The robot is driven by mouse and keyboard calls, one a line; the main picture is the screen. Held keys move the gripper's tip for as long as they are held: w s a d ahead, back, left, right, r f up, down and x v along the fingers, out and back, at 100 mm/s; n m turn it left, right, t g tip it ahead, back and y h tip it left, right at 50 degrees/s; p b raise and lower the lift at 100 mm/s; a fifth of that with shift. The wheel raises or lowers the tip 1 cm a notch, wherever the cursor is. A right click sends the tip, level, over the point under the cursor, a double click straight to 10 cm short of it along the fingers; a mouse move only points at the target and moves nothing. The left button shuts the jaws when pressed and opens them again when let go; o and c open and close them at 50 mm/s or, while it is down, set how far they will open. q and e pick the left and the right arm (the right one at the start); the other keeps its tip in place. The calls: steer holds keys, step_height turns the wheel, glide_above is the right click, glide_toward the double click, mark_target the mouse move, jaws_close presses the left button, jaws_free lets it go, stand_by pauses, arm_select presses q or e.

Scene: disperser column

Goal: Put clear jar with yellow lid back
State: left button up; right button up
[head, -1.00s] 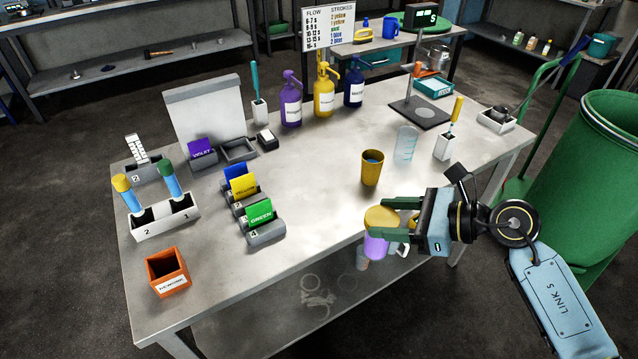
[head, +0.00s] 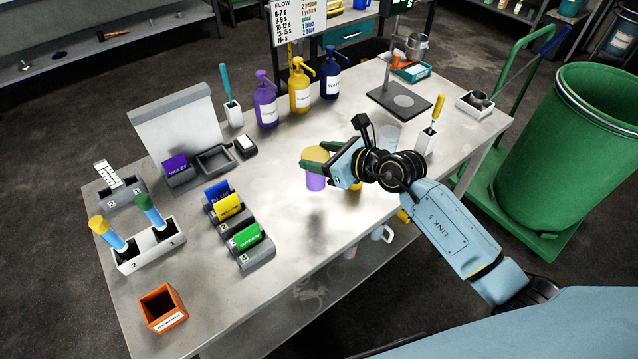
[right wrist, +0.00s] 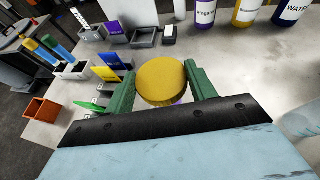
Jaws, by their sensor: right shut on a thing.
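The clear jar with a yellow lid (head: 316,182) has purple contents. It is upright, held above the middle of the table (head: 290,215), with a shadow on the surface below. My right gripper (head: 315,160) is shut on it near the lid. In the right wrist view the round yellow lid (right wrist: 162,82) sits between the two green fingers, and the lid hides nearly all of the jar's body. My left gripper is in neither view.
Labelled card holders (head: 238,240) and a tube rack (head: 150,246) stand left of the jar. Purple (head: 265,105), yellow (head: 300,90) and blue (head: 330,82) pump bottles stand behind. A yellowish cup (head: 355,186) is mostly hidden by my gripper. A clear beaker (head: 386,137) is behind my wrist.

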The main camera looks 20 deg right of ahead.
mark_target(321, 177)
step_height(321, 177, down, 3)
steer(key=shift+f, duration=0.2)
step_height(321, 177, down, 3)
steer(key=shift+f+b, duration=0.1)
steer(key=shift+b, duration=0.65)
steer(key=shift+f, duration=0.2)
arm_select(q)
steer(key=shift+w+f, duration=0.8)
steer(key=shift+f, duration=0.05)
arm_select(e)
steer(key=shift+r, duration=0.1)
steer(key=shift+f, duration=0.2)
steer(key=o, duration=1.4)
